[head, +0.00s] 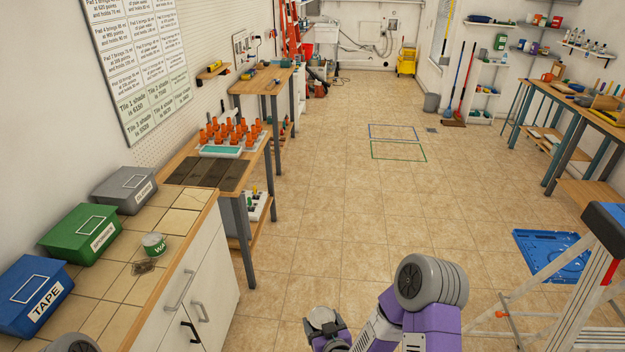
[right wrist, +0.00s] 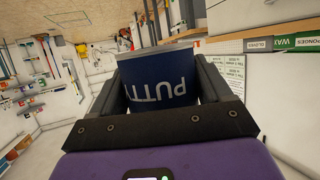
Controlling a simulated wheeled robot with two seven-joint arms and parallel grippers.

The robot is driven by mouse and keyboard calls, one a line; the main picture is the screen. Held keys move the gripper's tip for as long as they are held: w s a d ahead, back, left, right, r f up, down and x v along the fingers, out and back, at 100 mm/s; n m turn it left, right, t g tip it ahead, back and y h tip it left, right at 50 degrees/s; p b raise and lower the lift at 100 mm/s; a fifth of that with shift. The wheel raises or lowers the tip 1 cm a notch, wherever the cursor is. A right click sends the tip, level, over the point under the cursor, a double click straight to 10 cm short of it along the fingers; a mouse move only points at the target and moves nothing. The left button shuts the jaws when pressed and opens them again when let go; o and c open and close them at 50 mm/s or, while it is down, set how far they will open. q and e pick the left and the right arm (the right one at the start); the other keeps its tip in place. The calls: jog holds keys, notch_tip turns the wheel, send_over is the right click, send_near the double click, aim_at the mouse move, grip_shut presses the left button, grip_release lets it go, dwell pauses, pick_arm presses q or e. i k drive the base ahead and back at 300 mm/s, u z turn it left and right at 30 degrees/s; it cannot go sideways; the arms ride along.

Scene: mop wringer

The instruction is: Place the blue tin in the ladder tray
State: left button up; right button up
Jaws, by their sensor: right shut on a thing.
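The blue tin (right wrist: 160,78), lettered PUTTY, is between the two dark fingers of my right gripper (right wrist: 172,80), which is shut on it. The picture is upside down there, and the lettering is too. My left gripper is out of view.
A tiled counter at the left holds a blue TAPE box (head: 35,295), a green box (head: 80,232), a grey box (head: 125,190) and a small green-labelled tin (head: 154,244). The middle floor is clear.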

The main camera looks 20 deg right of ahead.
aim_at(544, 256)
jog(key=z, duration=0.3)
jog(key=i, duration=1.7)
jog(key=z, duration=1.05)
jog(key=i, duration=1.55)
jog(key=z, duration=1.4)
jog(key=i, duration=0.8)
jog(key=z, duration=0.6)
